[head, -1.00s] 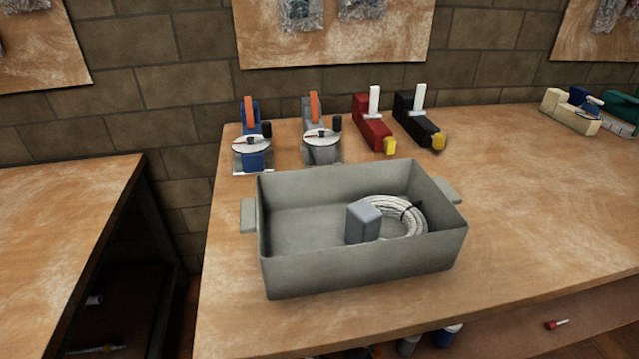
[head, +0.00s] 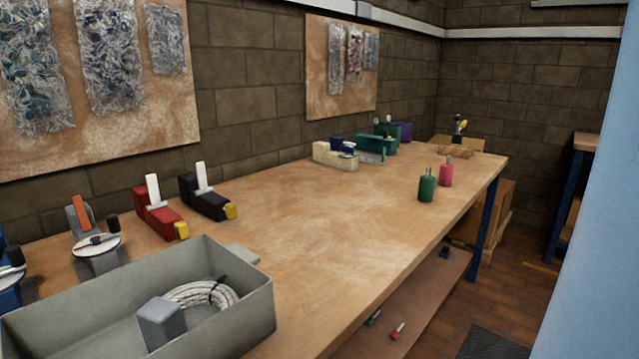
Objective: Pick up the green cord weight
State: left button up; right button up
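The green cord weight (head: 427,189) is a small dark green cylinder with a thin stem on top. It stands upright on the wooden workbench (head: 340,235), near its front edge toward the far right end. A similar pink weight (head: 446,173) stands just behind it to the right, a small gap apart. Neither of my grippers shows in the head view.
A grey bin (head: 250,325) with a coiled white rope (head: 205,294) and a grey block (head: 162,323) sits at the near left. Red (head: 158,218) and black (head: 205,197) tools stand along the back. The bench middle is clear. A blue surface (head: 590,240) fills the right edge.

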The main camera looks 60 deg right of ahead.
aim_at(426, 186)
jog(key=z, duration=2.45)
jog(key=i+l+u, duration=0.1)
jog(key=u, duration=0.35)
jog(key=i+l+u, duration=0.1)
jog(key=u, duration=0.35)
jog(key=l+u, duration=0.2)
jog(key=u, duration=0.2)
jog(key=i+l+u, duration=0.1)
jog(key=u, duration=0.35)
